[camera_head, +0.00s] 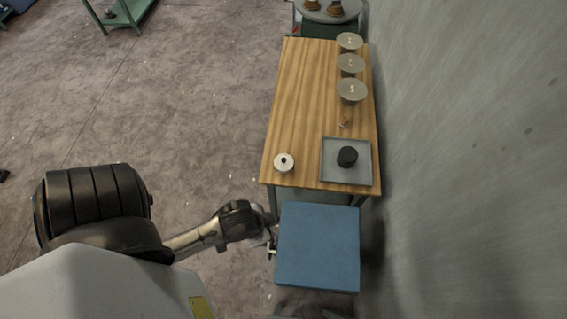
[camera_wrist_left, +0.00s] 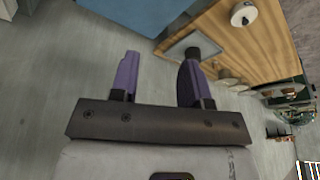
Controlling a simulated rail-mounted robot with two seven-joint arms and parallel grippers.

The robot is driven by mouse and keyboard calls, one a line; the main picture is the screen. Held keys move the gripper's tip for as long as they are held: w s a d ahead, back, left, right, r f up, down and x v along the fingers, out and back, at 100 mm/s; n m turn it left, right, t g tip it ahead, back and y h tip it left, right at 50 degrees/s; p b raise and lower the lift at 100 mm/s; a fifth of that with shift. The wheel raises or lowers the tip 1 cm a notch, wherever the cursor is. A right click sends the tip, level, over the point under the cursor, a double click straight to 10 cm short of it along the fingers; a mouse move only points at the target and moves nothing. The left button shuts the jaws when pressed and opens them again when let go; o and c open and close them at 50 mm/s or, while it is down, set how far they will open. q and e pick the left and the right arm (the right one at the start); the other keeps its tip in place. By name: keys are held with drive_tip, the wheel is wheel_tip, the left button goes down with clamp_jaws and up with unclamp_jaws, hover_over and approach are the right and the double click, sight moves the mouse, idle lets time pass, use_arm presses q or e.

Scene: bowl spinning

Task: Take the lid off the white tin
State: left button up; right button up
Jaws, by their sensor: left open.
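The white tin (camera_head: 284,162) is a small round tin with a dark knob on top. It stands near the front left corner of the wooden table (camera_head: 305,90), and its lid appears to be on. In the left wrist view the white tin (camera_wrist_left: 243,15) is at the top right, beyond the fingers. My left gripper (camera_head: 271,243) is beside the blue block, in front of the table and apart from the tin. In the left wrist view its two purple fingers (camera_wrist_left: 161,60) are spread with nothing between them. My right gripper is in neither view.
A grey tray (camera_head: 329,180) with a black round object (camera_head: 347,157) lies right of the tin. Several round bowl-like pieces (camera_head: 351,90) line the table's right side. A blue block (camera_head: 318,245) stands in front, and a wall (camera_head: 470,150) runs along the right. The table's left middle is clear.

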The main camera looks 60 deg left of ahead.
use_arm(q)
drive_tip(key=shift+d, duration=0.15)
drive_tip(key=shift+o, duration=1.3)
